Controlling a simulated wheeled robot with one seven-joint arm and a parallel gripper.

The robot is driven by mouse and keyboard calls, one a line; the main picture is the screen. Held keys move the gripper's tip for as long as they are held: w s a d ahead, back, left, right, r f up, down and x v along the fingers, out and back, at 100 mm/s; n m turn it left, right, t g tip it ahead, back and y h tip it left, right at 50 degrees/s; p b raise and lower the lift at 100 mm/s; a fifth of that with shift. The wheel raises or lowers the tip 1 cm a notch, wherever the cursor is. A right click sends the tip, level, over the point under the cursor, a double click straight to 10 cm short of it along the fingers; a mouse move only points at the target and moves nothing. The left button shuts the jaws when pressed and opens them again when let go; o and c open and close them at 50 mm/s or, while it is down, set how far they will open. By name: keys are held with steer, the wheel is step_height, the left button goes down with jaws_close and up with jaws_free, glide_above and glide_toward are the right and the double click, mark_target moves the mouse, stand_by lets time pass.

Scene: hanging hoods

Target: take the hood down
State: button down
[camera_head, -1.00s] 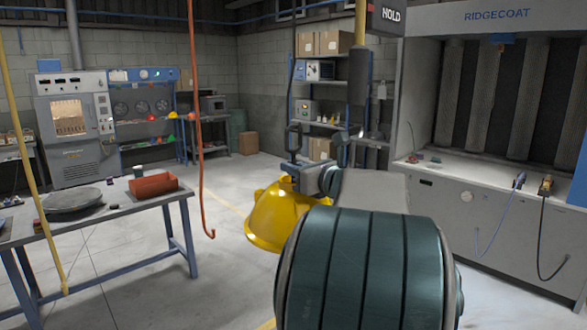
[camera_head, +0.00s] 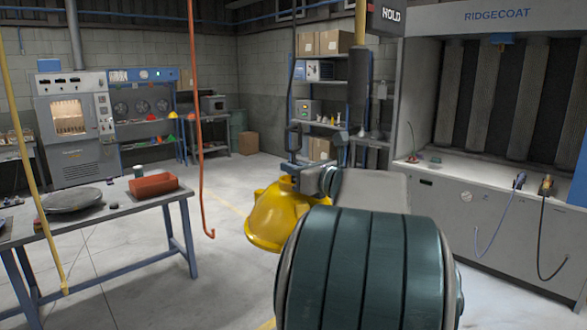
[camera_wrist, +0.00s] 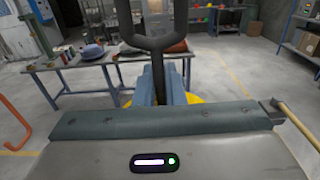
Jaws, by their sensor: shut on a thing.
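The yellow hood (camera_head: 273,215) hangs, rim down, left of centre in the head view, partly hidden behind my arm. A dark hanging line (camera_head: 293,75) comes down from above to a dark hook or loop (camera_head: 293,133) over the hood. My gripper (camera_head: 298,172) is at the hood's top. In the wrist view my gripper's fingers (camera_wrist: 160,86) are shut on a dark upright stem, below a dark U-shaped piece (camera_wrist: 156,42). Yellow edges of the hood (camera_wrist: 192,98) show behind and below the fingers. Whether stem and hook still touch is unclear.
An orange hooked rod (camera_head: 198,130) hangs left of the hood. A yellow hanging line (camera_head: 38,190) is farther left. The spray booth (camera_head: 490,215) stands at right. Floor between bench and hood is clear.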

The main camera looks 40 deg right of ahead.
steer(key=shift+r, duration=0.15)
stand_by(0.4)
steer(key=shift+r+p, duration=1.1)
steer(key=shift+r, duration=0.2)
steer(key=shift+s, duration=0.15)
steer(key=shift+s+d, duration=0.1)
steer(key=shift+s, duration=1.55)
steer(key=s, duration=1)
steer(key=shift+d+r, duration=0.15)
steer(key=shift+d, duration=0.25)
steer(key=shift+w, duration=0.1)
